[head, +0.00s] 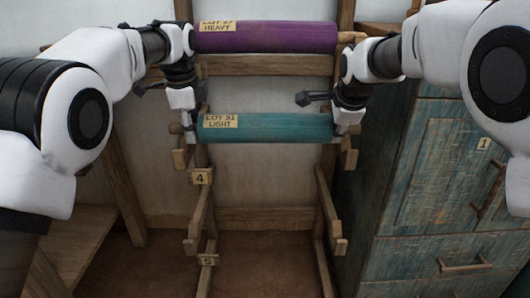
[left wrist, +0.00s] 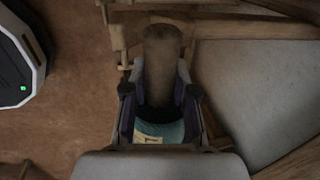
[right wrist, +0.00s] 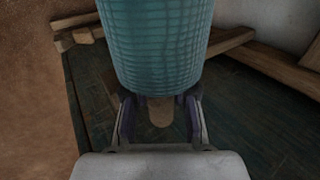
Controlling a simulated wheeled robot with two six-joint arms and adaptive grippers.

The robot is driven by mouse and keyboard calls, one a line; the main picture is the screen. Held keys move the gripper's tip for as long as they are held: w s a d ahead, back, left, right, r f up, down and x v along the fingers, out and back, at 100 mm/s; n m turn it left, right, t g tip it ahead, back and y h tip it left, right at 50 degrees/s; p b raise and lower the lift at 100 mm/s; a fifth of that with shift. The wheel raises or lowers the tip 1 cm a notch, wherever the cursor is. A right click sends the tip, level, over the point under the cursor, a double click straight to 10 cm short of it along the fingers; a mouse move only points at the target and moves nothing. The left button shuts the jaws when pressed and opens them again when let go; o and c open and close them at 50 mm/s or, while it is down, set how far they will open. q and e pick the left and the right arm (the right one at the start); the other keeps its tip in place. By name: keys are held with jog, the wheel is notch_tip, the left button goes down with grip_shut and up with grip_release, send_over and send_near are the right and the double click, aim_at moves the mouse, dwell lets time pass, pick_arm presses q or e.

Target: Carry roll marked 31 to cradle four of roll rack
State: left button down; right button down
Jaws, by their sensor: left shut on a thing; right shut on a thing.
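The teal roll (head: 268,129), tagged LOT 31 LIGHT, is level across the rack frame. My left gripper (head: 190,126) is shut on its left wooden end, which shows between the fingers in the left wrist view (left wrist: 160,75). My right gripper (head: 341,122) is shut on its right end; the teal cloth fills the upper middle of the right wrist view (right wrist: 158,40). The roll appears close to the cradle four arms, left arm (head: 180,159) and right arm (head: 350,158), near the tag 4 (head: 201,177). Contact with the cradle cannot be told.
A purple roll (head: 265,38), tagged LOT 27 HEAVY, lies above. Empty lower cradle arms (head: 191,246) stand by tag 5 (head: 207,260). A worn teal cabinet (head: 430,190) stands close on the right. A wooden bench (head: 85,235) is at left.

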pick_arm(q)
jog(key=shift+s+r, duration=0.15)
pick_arm(e)
jog(key=shift+s+r, duration=0.15)
jog(key=shift+r, duration=0.05)
jog(key=shift+f, duration=0.15)
